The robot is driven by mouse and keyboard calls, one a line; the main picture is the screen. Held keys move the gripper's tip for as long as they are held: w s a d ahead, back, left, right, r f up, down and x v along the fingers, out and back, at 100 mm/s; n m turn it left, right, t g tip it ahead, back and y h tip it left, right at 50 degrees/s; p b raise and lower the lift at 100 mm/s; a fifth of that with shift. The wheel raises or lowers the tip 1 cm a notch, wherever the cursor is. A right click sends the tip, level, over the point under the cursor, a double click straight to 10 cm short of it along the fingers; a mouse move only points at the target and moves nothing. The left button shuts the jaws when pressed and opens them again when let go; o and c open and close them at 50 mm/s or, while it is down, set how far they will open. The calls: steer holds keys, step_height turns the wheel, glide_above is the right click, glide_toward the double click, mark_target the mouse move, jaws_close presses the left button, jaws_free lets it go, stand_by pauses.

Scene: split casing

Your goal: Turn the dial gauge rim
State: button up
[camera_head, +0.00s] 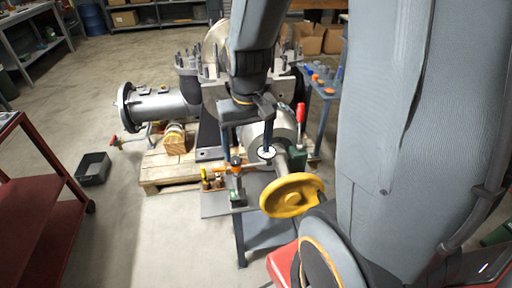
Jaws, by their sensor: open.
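The dial gauge (266,153) shows as a small white round face with a dark rim, below the middle of the view beside the casing. My gripper (249,136) hangs from my arm just above it and slightly to its left, with its two fingers apart and pointing down. I see nothing between the fingers. A gap seems to lie between the fingertips and the gauge rim, but I cannot tell its depth. Part of the casing (215,90) behind is hidden by my arm.
A yellow handwheel (292,195) is close below right of the gauge. A small stand with tools (212,182) is at left. A red-handled lever (300,113) rises at right. The casing rests on a wooden pallet (160,172). Floor at left is mostly clear around a black bin (93,168).

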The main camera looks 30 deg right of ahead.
steer(key=w+d+f+m, duration=0.4)
steer(key=w+d+f, duration=0.1)
steer(key=w+d, duration=0.6)
steer(key=shift+m+g, duration=0.3)
steer(key=shift+g, duration=0.1)
steer(key=shift+s+d+f+p, duration=0.1)
steer(key=shift+d+f+p, duration=0.15)
steer(key=shift+f, duration=1)
steer(key=shift+s+d+f+p, duration=0.1)
steer(key=shift+f+p, duration=0.1)
steer(key=shift+f, duration=1.1)
steer(key=shift+s+d+f+p, duration=0.1)
steer(key=shift+d+f+p, duration=0.15)
steer(key=shift+f, duration=1)
steer(key=c, duration=1.1)
steer(key=shift+o, duration=0.2)
